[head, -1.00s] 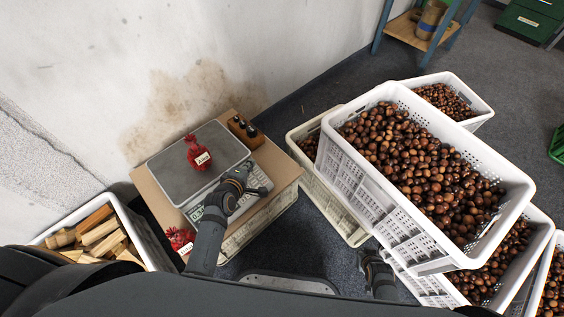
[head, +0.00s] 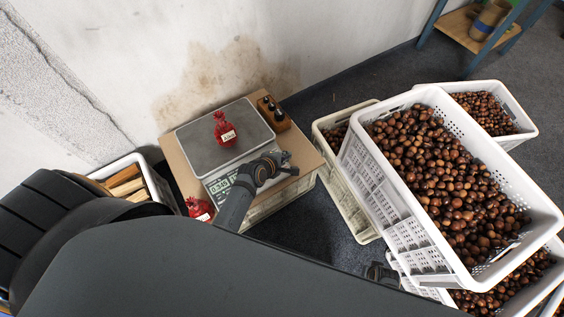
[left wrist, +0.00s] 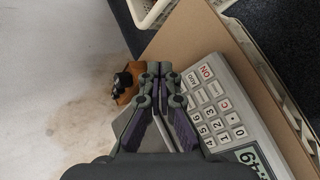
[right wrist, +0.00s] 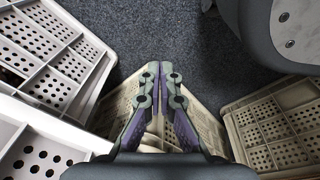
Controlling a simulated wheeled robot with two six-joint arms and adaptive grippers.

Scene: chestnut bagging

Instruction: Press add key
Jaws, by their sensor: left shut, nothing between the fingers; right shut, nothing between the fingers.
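The scale (head: 190,140) stands on a cardboard-topped crate, with a red net bag (head: 226,130) bearing a white label on its plate. In the left wrist view, the keypad (left wrist: 222,108) shows number keys, a red ON key (left wrist: 206,71) and the ADD key (left wrist: 193,79). The lit display (left wrist: 258,160) is partly cut off. My left gripper (left wrist: 160,70) is shut and empty, above the keypad's edge beside the ADD key; contact cannot be told. In the head view the left gripper (head: 284,162) covers part of the keypad.
White crates of chestnuts (head: 440,180) are stacked at right, and a bin of wood pieces (head: 150,180) is at left.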

